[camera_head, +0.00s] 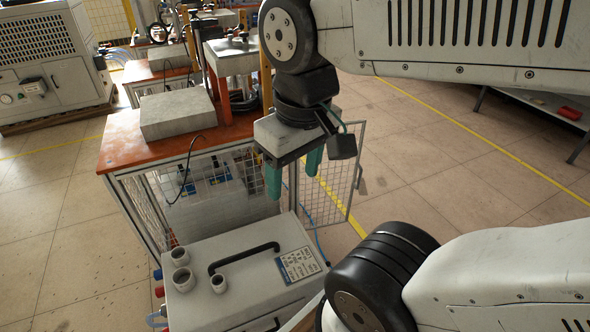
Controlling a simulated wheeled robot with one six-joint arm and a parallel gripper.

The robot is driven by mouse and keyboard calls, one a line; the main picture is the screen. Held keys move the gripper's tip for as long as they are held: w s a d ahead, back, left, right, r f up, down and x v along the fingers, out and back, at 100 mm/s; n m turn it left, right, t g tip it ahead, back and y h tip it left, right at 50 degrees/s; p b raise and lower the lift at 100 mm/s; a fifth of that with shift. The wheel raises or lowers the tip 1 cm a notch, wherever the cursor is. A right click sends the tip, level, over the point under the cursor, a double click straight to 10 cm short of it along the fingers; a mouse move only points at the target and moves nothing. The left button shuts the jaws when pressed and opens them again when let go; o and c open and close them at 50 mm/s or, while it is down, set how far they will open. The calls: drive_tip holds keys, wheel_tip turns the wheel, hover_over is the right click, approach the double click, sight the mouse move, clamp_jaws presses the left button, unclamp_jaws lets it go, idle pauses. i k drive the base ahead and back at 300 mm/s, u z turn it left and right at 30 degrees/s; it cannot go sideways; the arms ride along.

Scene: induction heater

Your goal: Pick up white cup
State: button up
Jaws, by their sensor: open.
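I cannot tell which one the task means. My gripper (293,184) has two green fingers pointing down, spread apart and empty.
An open mesh door (338,180) is right of my gripper. Floor at right is mostly clear.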

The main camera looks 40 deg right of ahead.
sight(219, 281)
drive_tip(key=u, duration=2.7)
drive_tip(key=i, duration=1.7)
drive_tip(key=z, duration=2.85)
